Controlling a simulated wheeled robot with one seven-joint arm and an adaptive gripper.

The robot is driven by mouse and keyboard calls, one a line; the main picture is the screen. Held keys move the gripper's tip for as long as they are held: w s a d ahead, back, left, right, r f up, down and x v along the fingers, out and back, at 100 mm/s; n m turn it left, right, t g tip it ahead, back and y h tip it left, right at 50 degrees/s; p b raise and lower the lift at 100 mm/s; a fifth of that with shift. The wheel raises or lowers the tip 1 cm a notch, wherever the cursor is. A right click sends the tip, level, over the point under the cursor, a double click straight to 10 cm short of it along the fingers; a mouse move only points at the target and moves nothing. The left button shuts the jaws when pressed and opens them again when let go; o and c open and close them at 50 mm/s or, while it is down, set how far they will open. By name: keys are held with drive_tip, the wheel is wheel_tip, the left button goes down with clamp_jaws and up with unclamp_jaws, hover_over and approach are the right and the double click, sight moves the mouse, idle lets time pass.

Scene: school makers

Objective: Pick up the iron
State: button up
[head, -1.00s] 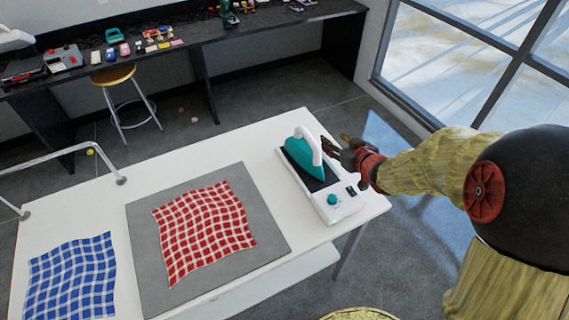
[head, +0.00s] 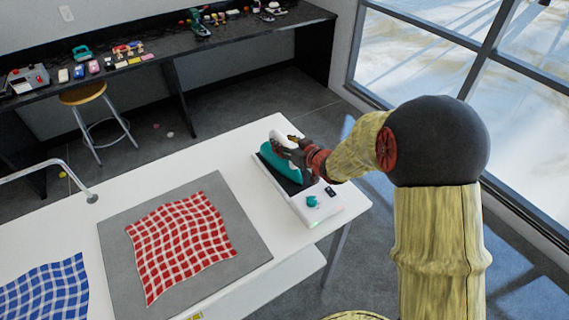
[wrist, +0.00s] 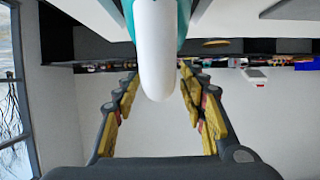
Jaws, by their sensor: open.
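The teal iron (head: 275,162) with a white handle (head: 277,140) rests on its black and white base (head: 316,208) at the table's right end. My gripper (head: 287,145) is at the handle, coming from the right, and hides part of the iron. In the wrist view my gripper (wrist: 158,105) is open, with one yellow-padded finger on each side of the white handle (wrist: 156,50). The handle's end reaches in between the fingers, with gaps visible on both sides.
A grey mat (head: 250,250) with a red checked cloth (head: 180,245) lies left of the base. A blue checked cloth (head: 45,292) lies further left. A metal rail (head: 50,168) stands at the table's left edge. A stool (head: 85,95) and dark workbench (head: 225,40) are behind.

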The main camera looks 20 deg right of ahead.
drive_tip(key=c, duration=0.3)
clamp_jaws()
idle(0.9)
drive_tip(key=shift+w+r, duration=0.1)
drive_tip(key=shift+r, duration=0.1)
